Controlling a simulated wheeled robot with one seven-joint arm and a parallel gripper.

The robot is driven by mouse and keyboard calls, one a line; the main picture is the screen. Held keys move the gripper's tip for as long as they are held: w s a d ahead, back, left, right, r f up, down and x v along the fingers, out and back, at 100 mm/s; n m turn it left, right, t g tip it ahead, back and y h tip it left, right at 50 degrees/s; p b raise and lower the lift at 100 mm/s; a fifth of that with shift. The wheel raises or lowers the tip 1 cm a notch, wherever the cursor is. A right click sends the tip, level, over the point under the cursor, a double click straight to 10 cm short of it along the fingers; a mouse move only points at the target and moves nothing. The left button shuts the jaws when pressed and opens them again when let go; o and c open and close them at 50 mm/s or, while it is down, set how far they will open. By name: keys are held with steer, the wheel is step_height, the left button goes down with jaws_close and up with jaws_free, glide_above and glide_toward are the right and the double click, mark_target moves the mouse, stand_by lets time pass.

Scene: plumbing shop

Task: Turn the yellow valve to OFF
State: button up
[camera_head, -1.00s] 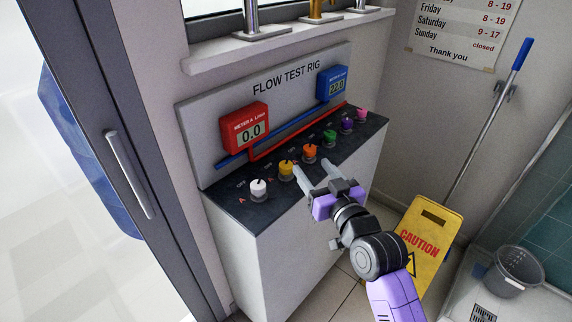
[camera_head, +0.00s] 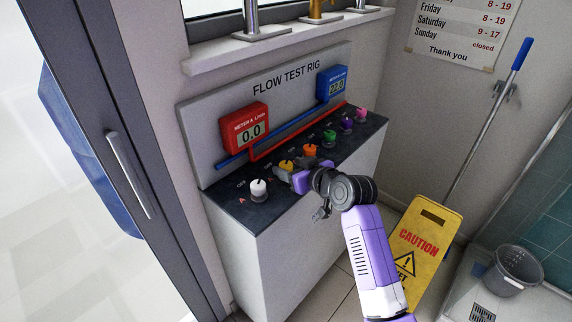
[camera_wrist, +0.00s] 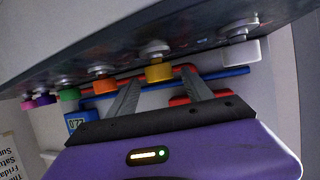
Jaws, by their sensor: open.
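The yellow valve (camera_head: 286,166) stands on the dark top of the flow test rig, between the white valve (camera_head: 259,188) and the orange valve (camera_head: 310,150). My gripper (camera_head: 288,176) is low at the rig's front edge, at the yellow valve, and partly hides it. In the wrist view the yellow valve (camera_wrist: 158,72) shows between the tips of the two open fingers of my gripper (camera_wrist: 160,85). I cannot tell whether either finger touches it. The valve's OFF label cannot be read.
Green (camera_head: 328,137), purple (camera_head: 346,123) and pink (camera_head: 360,114) valves continue the row to the right. The red meter (camera_head: 244,128) reads 0.0; the blue meter (camera_head: 332,83) stands further right. A yellow caution sign (camera_head: 424,240) and a grey bucket (camera_head: 515,268) are on the right.

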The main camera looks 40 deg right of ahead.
steer(key=shift+x, duration=1.3)
jaws_close()
